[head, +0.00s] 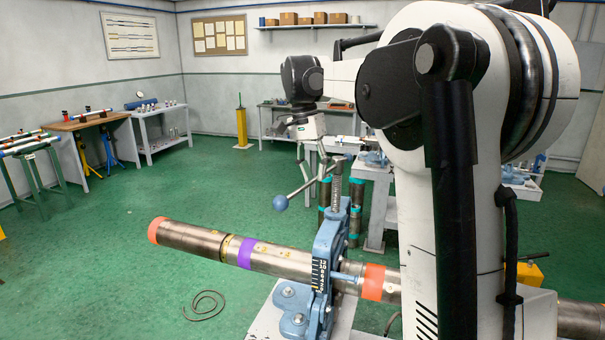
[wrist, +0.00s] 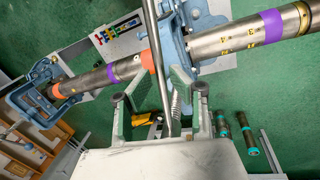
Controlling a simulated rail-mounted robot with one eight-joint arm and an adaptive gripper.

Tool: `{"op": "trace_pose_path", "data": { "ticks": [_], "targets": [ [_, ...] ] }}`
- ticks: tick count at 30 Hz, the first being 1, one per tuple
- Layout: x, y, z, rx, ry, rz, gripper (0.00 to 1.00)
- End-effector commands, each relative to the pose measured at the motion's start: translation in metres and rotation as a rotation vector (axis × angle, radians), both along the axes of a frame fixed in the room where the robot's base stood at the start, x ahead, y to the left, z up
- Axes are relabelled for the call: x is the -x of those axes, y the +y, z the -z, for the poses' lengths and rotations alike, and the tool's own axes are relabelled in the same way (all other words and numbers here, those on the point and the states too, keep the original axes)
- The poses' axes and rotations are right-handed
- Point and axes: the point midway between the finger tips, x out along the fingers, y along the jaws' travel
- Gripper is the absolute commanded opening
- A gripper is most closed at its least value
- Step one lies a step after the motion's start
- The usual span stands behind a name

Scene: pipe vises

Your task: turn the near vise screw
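The near vise (head: 328,245) is a blue frame clamped around a steel pipe (head: 280,262) with orange and purple bands. Its upright threaded screw (head: 337,185) rises from the top. A slanted bar handle (head: 300,190) with a blue ball knob (head: 281,203) crosses near the screw's top. My gripper (head: 318,163) is at the handle, pointing down. In the wrist view, my gripper (wrist: 160,95) has its two fingers spread apart. The grey handle bar (wrist: 154,50) runs between them. Whether a finger touches the bar cannot be told. The vise (wrist: 190,30) shows beyond the fingers.
A coil (head: 205,305) lies on the green floor. Floor to the left is open.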

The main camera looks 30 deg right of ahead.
Motion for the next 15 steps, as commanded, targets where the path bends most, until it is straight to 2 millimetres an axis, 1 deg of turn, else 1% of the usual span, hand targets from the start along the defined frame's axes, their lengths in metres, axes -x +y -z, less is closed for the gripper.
{"op": "trace_pose_path", "data": {
  "ticks": [10,13,15],
  "targets": [
    [-0.001,0.0,-0.002,0.0,0.0,-0.003,0.3],
    [-0.002,0.001,-0.009,0.001,-0.001,-0.003,0.3],
    [-0.004,0.002,-0.018,0.001,-0.001,-0.003,0.3]
  ]
}}
